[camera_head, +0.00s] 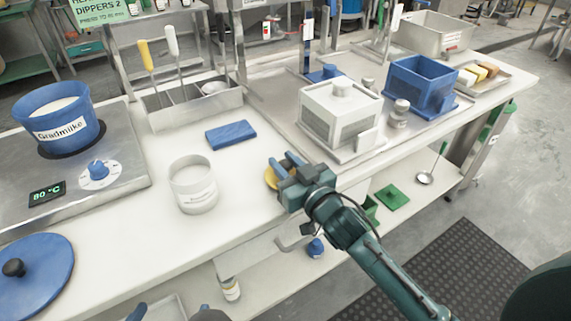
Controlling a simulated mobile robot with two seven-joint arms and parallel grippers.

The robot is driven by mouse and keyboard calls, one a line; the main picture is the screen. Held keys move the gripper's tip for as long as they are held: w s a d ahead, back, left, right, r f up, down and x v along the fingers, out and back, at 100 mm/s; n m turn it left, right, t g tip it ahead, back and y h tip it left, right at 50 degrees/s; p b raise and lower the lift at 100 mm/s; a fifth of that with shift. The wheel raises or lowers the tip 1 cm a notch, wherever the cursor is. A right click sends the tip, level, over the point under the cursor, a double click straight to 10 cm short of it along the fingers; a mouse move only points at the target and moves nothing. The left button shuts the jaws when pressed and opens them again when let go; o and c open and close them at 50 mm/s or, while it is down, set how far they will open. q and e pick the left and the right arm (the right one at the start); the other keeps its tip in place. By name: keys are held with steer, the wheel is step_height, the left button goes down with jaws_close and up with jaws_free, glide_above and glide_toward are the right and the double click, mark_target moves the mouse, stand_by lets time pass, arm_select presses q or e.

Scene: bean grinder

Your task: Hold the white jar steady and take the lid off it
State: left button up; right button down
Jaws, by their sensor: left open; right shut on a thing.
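The gripper partly hides the lid. Only the blue and dark tips of my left gripper (170,313) show at the bottom edge, in front of the jar and apart from it. It is open and empty.
A blue pot (60,118) sits on the hotplate at left. A blue lid (45,270) lies at front left. A blue block (230,134) lies behind the jar. A white box machine (325,113) and a blue bin (418,85) stand at right. Worktop around the jar is clear.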

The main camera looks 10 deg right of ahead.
steer(key=shift+f, duration=0.1)
steer(key=c, duration=1.1)
jaws_free()
